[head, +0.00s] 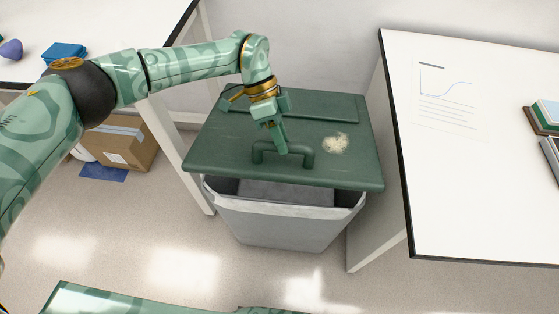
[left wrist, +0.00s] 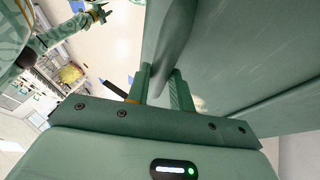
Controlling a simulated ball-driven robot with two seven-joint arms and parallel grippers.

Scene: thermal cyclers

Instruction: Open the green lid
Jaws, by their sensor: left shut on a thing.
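The green lid (head: 225,145) covers the top of a grey bin (head: 285,222). Its front edge stands above the bin's rim, and a gap shows the inside. The lid has a green bar handle (head: 308,158) near its front edge. My left gripper (head: 278,145) comes down from above and is shut on the handle. In the left wrist view the handle (left wrist: 175,45) runs between the fingers of my left gripper (left wrist: 160,88), with the lid (left wrist: 255,50) beside it. My right gripper (left wrist: 98,13) shows small at the top of that view; its jaw state is unclear.
A pale tan patch (head: 335,144) lies on the lid. A white table (head: 460,190) stands close on the right, another table (head: 115,20) at the upper left. A cardboard box (head: 125,145) is on the floor at left.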

